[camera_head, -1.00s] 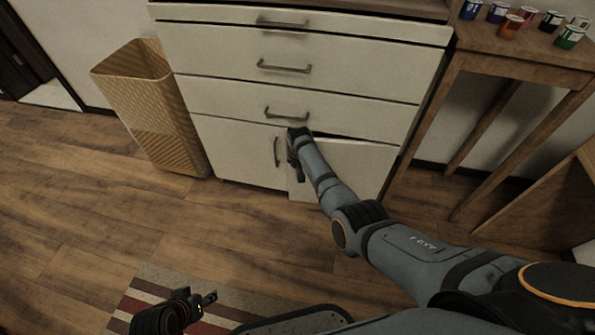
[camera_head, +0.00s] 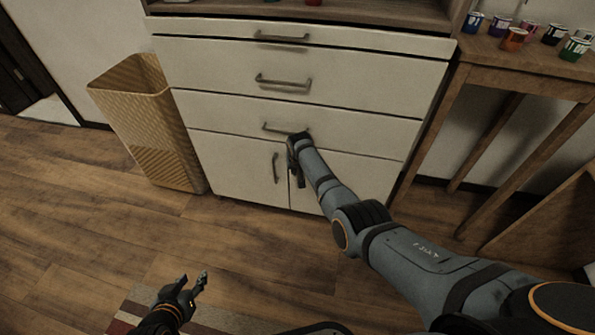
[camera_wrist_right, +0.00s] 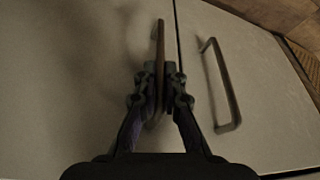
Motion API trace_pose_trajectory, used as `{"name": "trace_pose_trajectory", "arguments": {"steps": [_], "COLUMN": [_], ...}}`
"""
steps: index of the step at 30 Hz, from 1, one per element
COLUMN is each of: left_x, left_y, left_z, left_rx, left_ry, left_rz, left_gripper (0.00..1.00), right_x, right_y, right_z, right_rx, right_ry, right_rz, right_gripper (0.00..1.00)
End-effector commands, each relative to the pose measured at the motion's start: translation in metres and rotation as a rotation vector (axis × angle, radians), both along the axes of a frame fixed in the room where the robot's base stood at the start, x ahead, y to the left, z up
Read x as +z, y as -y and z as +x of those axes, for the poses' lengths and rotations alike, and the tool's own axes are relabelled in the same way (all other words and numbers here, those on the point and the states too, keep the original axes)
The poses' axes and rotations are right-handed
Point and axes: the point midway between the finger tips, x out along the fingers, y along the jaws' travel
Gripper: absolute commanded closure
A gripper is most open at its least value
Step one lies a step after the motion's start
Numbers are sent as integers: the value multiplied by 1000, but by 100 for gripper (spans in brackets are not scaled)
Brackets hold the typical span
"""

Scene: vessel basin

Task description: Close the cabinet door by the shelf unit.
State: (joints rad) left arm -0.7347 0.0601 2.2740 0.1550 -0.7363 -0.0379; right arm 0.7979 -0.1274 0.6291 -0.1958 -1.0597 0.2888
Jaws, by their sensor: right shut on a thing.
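The white cabinet's right lower door (camera_head: 358,178) looks flush or nearly flush with the front; it also fills the left of the right wrist view (camera_wrist_right: 70,80). My right gripper (camera_head: 297,180) is at this door's inner edge. In the right wrist view my right gripper (camera_wrist_right: 164,75) is shut on the door's upright handle (camera_wrist_right: 160,38). The left lower door (camera_head: 235,165) is shut, and its handle (camera_wrist_right: 226,88) is beside my fingers, apart from them. A thin seam separates the doors. My left gripper (camera_head: 194,280) is open and empty above the floor.
Drawers (camera_head: 290,80) with bar handles sit above the doors. A woven basket (camera_head: 150,120) stands left of the cabinet. A wooden table (camera_head: 530,70) with several paint cans stands at the right. A striped rug (camera_head: 200,315) lies in front; the wooden floor (camera_head: 80,220) is otherwise clear.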

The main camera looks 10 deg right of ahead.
Motion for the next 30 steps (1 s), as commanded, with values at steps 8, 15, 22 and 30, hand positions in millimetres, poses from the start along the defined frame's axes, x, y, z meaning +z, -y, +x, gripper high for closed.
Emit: {"name": "trace_pose_trajectory", "arguments": {"steps": [8, 15, 22, 30], "left_x": [1, 0, 0, 2], "left_y": [0, 0, 0, 0], "left_z": [1, 1, 1, 2], "left_rx": [1, 0, 0, 1], "left_ry": [7, 5, 5, 7], "left_rz": [1, 1, 1, 0], "left_gripper": [60, 60, 60, 60], "right_x": [4, 4, 3, 7], "right_y": [2, 3, 2, 1], "right_z": [5, 5, 4, 2], "right_rx": [-1, -1, -2, 0], "right_ry": [16, 17, 12, 11], "right_rz": [-2, -3, -3, -3], "right_gripper": [100, 75, 68, 68]}}
